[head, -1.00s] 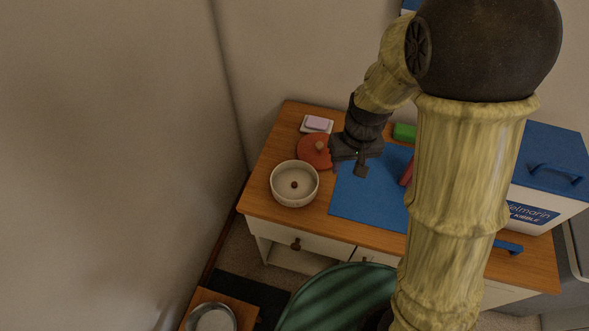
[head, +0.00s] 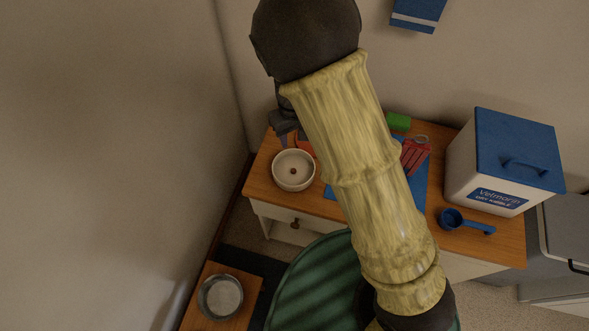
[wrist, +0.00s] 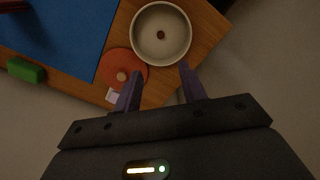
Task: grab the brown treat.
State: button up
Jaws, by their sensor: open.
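The brown treat (head: 293,171) is a small round lump lying inside a white bowl (head: 274,178) at the left end of the wooden cabinet top. In the wrist view the treat (wrist: 160,35) is near the top middle, within the bowl (wrist: 138,52). My gripper (wrist: 161,70) is open and empty; its two dark fingers point toward the bowl, with their tips near its lower rim in the picture. In the head view my gripper (head: 286,138) is just behind the bowl, partly hidden by my arm. Its height above the bowl is hard to tell.
A red lid (wrist: 112,62) with a tan knob lies beside the bowl, close to my left finger. A blue mat (wrist: 62,35), a green block (head: 398,121), a red item (head: 414,154), a blue scoop (head: 452,219) and a kibble bin (head: 470,166) stand further right.

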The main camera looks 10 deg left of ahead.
send_over(294, 170)
notch_tip(294, 170, down, 11)
jog(key=shift+w+f+b, duration=0.15)
jog(key=shift+b, duration=0.25)
jog(key=shift+f, duration=2.6)
grip_shut()
jog(key=shift+s, duration=0.2)
